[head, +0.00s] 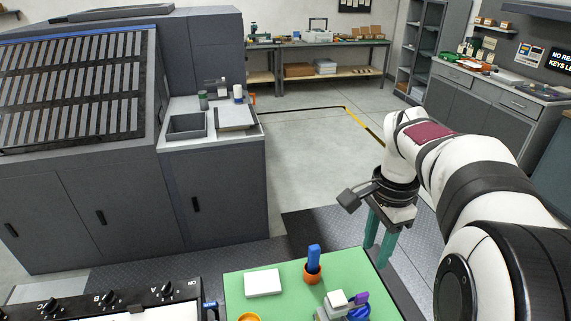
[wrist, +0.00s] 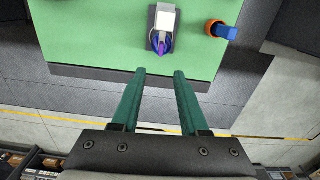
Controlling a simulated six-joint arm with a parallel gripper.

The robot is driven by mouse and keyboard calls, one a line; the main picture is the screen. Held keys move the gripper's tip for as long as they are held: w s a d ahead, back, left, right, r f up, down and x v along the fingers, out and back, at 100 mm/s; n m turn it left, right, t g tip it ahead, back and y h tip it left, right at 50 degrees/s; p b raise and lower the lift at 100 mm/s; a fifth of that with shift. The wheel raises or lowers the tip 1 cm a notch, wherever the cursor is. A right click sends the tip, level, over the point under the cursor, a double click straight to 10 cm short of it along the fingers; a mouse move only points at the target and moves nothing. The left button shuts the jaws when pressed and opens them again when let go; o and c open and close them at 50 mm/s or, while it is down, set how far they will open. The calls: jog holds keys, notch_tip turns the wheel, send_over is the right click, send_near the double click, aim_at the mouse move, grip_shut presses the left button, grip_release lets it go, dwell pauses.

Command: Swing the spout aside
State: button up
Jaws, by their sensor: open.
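A small grey unit (head: 332,309) with a white block on top, a blue round part (head: 358,313) and a purple piece (head: 361,299) stands on the green mat (head: 237,284), near the bottom edge of the head view. In the wrist view the purple piece (wrist: 161,47) points toward my fingers from the blue part. I cannot tell for sure which part is the spout. My gripper (head: 376,256), with teal fingers, is open and empty beside the mat's right edge in the head view. In the wrist view its fingertips (wrist: 160,72) are apart, just below the unit, touching nothing.
A white block (head: 263,282) and an orange ring (head: 249,317) are on the mat. A knob panel (head: 110,300) lies at lower left. Floor beyond the mat is open.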

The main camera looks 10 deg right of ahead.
aim_at(364, 294)
jog(key=f, duration=1.5)
jog(key=shift+w+d+f, duration=0.2)
jog(key=shift+d+f, duration=0.2)
grip_shut()
dwell(0.4)
